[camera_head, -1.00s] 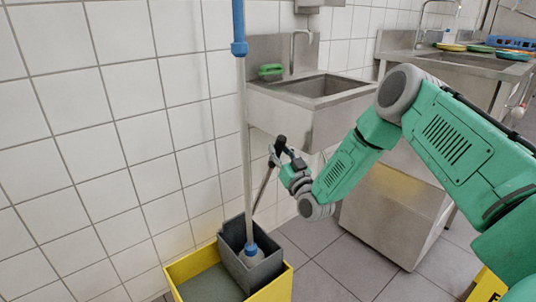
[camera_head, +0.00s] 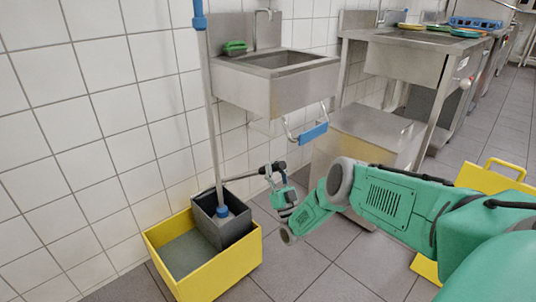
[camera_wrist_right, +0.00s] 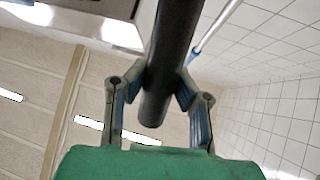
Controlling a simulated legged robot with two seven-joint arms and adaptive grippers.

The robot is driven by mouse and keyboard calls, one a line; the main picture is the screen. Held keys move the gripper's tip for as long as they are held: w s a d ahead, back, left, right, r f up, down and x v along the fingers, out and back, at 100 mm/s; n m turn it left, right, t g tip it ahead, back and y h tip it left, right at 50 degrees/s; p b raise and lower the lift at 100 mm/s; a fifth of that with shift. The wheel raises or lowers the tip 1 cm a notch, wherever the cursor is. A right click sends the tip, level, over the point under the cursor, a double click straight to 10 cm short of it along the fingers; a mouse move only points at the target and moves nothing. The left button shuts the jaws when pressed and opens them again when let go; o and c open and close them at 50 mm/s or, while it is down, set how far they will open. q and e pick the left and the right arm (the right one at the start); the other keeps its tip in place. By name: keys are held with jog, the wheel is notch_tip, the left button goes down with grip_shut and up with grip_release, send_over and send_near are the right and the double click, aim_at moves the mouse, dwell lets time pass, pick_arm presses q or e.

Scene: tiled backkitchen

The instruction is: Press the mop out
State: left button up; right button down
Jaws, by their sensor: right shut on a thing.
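The mop stands upright, its grey pole (camera_head: 212,120) with a blue top end. Its blue socket (camera_head: 222,211) is down inside the dark grey wringer (camera_head: 232,234); the mop head is mostly hidden there. The wringer sits at the right side of the yellow bucket (camera_head: 214,277). The wringer lever (camera_head: 242,176) sticks out to the right, close to level. My right gripper (camera_head: 272,173) is shut on its dark grip, which runs between the fingers in the right wrist view (camera_wrist_right: 174,50). My left gripper is out of view.
A steel sink (camera_head: 278,85) hangs on the tiled wall above the bucket, with a blue bar (camera_head: 314,132) under it. A steel cabinet (camera_head: 365,143) stands right of it. A yellow floor sign (camera_head: 492,180) is at the right. Floor in front is clear.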

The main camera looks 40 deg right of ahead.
jog(key=shift+s+f, duration=0.25)
jog(key=shift+f, duration=0.25)
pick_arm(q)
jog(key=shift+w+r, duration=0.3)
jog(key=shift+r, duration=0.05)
pick_arm(e)
jog(key=shift+f, duration=0.15)
jog(key=shift+s, duration=0.1)
jog(key=c, duration=1.3)
grip_release()
jog(key=shift+f, duration=0.1)
jog(key=shift+o, duration=0.2)
jog(key=v, duration=1.2)
jog(key=shift+w+f, duration=0.2)
